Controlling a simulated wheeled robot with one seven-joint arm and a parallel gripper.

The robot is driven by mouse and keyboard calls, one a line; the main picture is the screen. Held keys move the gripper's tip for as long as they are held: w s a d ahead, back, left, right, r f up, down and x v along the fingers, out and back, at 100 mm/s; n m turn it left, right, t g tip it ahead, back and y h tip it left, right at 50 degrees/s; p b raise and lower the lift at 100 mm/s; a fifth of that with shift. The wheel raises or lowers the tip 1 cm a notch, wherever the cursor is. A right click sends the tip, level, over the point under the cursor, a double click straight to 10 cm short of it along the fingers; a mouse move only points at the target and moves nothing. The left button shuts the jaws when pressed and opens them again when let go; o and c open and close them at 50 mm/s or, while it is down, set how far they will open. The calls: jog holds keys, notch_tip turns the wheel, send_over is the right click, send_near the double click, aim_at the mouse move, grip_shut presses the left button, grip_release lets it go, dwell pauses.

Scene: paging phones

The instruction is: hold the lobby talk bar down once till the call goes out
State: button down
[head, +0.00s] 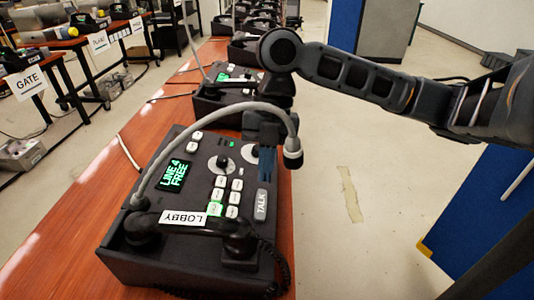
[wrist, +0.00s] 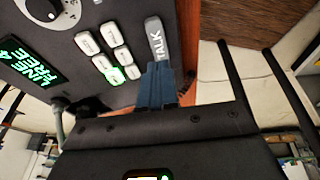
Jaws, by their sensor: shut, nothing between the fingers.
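The lobby phone is a dark desk console (head: 150,262) with a white LOBBY label (head: 184,218). Its green screen (head: 174,175) reads LINE 4 FREE, and one key (head: 215,209) glows green. The grey talk bar (head: 262,205) lies at the console's right side, marked TALK. It also shows in the wrist view (wrist: 156,38). My gripper (head: 267,172) is shut and empty, its blue fingertips pointing down just beyond the bar's far end. In the wrist view the fingertips (wrist: 157,68) overlap one end of the bar. I cannot tell whether they touch it.
A grey gooseneck microphone (head: 240,106) arches over the console close to my gripper. A black handset (head: 190,229) lies across the near side. More consoles (head: 222,95) stand farther along the wooden table (head: 85,215). Floor at right is open.

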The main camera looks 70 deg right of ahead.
aim_at(261, 205)
jog(key=shift+x, duration=2.5)
